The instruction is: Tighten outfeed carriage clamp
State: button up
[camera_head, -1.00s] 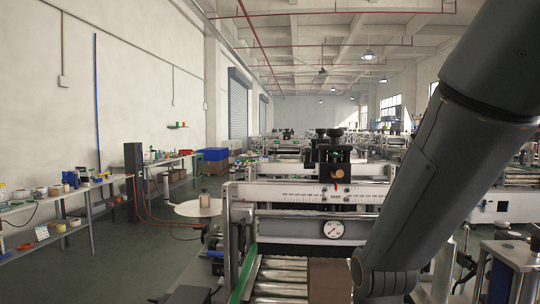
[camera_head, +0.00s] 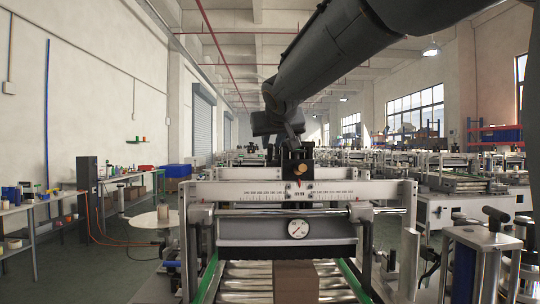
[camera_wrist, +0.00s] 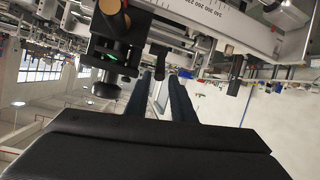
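The carriage (camera_head: 297,170) is a black block with a round brass knob (camera_head: 299,169) on its front face. It sits on the white scale beam (camera_head: 250,192) of the labeller. In the wrist view the picture is turned over, and the black carriage (camera_wrist: 119,48) hangs at upper left with a black round knob (camera_wrist: 106,90). My gripper (camera_head: 296,138) is just above the carriage and hides its top in the head view. In the wrist view my gripper (camera_wrist: 161,76) has two dark fingers apart with nothing held between them. The knob is left of the fingers, apart from them.
A round gauge (camera_head: 298,228) is on the front below the beam. A brown box (camera_head: 296,279) lies on the rollers between green rails. A post with a black knob (camera_head: 495,215) stands at right. Shelves of small goods (camera_head: 40,210) line the left wall.

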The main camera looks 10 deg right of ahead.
aim_at(271, 147)
jog(key=shift+p+x, duration=0.75)
jog(key=shift+x, duration=2.85)
jog(key=shift+c, duration=0.4)
grip_shut()
